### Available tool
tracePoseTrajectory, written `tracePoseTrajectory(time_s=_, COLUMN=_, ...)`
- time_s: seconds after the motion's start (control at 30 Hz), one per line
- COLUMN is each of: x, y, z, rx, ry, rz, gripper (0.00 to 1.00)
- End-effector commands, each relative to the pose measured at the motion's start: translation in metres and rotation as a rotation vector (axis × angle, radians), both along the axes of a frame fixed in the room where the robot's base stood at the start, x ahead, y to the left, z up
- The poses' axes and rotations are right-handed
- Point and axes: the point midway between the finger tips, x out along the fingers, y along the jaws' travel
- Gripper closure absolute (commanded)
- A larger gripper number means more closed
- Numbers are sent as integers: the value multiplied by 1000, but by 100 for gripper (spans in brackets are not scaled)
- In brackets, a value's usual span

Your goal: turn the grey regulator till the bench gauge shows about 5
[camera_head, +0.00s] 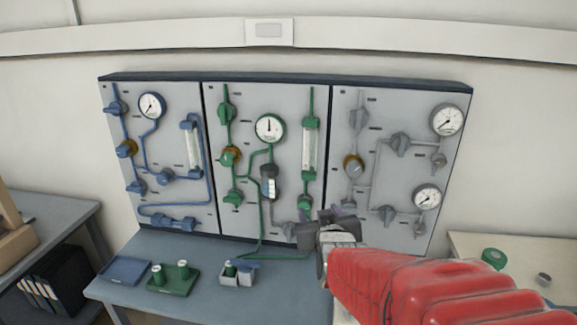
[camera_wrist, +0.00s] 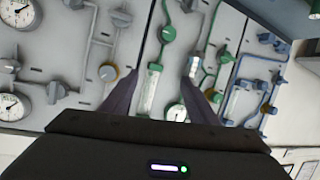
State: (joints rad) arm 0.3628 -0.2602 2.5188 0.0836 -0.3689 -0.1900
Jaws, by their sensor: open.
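The grey regulator (camera_head: 353,166), a round knob with a brass-coloured ring, is on the right-hand grey panel. It also shows in the wrist view (camera_wrist: 109,74), close to the tip of one finger. Two white-faced gauges are on that panel, an upper one (camera_head: 447,120) and a lower one (camera_head: 427,197). Both needles seem to point down-left; I cannot read the numbers or tell which is the bench gauge. My gripper (camera_head: 325,218) is open and empty, below the regulator in the head view. In the wrist view its fingers (camera_wrist: 148,78) are wide apart.
Grey valve knobs (camera_head: 400,144) flank the regulator. The middle panel has green piping and a gauge (camera_head: 270,128); the left panel has blue piping. A green tray (camera_head: 173,280) and a blue tray (camera_head: 126,270) sit on the bench. Green tape (camera_head: 494,258) lies at the right.

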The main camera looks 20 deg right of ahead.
Motion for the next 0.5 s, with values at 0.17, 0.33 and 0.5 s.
tracePoseTrajectory(time_s=0.17, x=3, y=-51, z=5, rx=-92, ry=-113, rz=-93, gripper=46)
tracePoseTrajectory(time_s=0.33, x=-3, y=-87, z=12, rx=-174, ry=-201, rz=-166, gripper=46)
tracePoseTrajectory(time_s=0.5, x=-8, y=-102, z=16, rx=-216, ry=-241, rz=-198, gripper=46)
